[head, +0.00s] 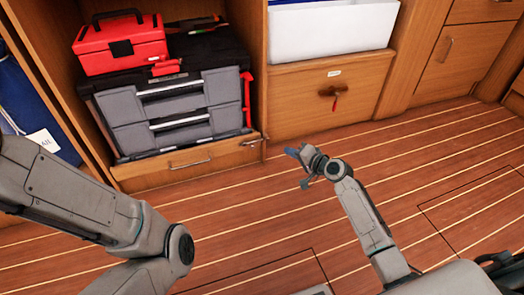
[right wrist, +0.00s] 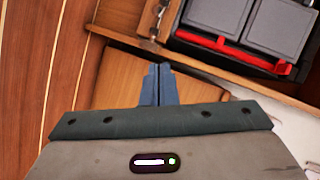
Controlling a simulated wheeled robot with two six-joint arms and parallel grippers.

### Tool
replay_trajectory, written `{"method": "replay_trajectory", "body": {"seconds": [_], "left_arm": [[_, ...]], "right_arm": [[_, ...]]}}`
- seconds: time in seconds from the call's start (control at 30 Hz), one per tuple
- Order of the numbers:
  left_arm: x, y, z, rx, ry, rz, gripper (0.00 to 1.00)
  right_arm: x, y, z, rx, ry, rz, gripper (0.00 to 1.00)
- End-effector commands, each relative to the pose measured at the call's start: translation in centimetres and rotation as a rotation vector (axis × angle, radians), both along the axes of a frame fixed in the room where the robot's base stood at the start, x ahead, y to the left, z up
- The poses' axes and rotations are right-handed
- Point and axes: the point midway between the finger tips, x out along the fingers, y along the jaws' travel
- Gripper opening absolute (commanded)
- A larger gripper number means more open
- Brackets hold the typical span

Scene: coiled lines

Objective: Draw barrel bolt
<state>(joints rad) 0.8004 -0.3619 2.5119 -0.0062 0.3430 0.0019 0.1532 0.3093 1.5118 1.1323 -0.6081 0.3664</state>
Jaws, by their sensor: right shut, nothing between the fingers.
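The barrel bolt (head: 251,143) is a small metal fitting at the right end of the wooden drawer front (head: 190,168), beside the cabinet's upright post. In the right wrist view a small metal fitting (right wrist: 150,43), seemingly this bolt, shows just above my fingertips; its details are too small to read. My right gripper (head: 291,152) is to the right of the bolt, apart from it in the head view. In the right wrist view its blue fingers (right wrist: 158,70) are together and empty. My left arm shows at the left, but its gripper is out of the picture.
A grey drawer toolbox (head: 165,108) fills the cabinet bay above the drawer, with a red toolbox (head: 120,48) on it. A wooden locker front with a dark latch (head: 333,91) stands to the right. The striped floor (head: 440,165) is clear.

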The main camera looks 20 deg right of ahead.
Motion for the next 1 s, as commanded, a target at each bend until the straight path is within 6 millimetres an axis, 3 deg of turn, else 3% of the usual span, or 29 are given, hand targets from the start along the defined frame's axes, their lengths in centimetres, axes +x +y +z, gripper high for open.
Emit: {"method": "replay_trajectory", "body": {"seconds": [0.37, 0.83, 1.0], "left_arm": [[0.2, 0.0, -0.5, 0.002, 0.008, -0.001, 0.36], [0.8, -0.1, -5.9, 0.01, 0.041, -0.01, 0.36], [0.8, -0.1, -7.2, 0.01, 0.042, -0.012, 0.36]], "right_arm": [[0.8, 0.4, -0.4, 0.002, -0.002, -0.001, 0.0], [8.7, 4.1, -3.6, 0.001, -0.001, -0.001, 0.0], [9.3, 6.3, -4.6, 0.0, -0.001, 0.0, 0.0]]}}
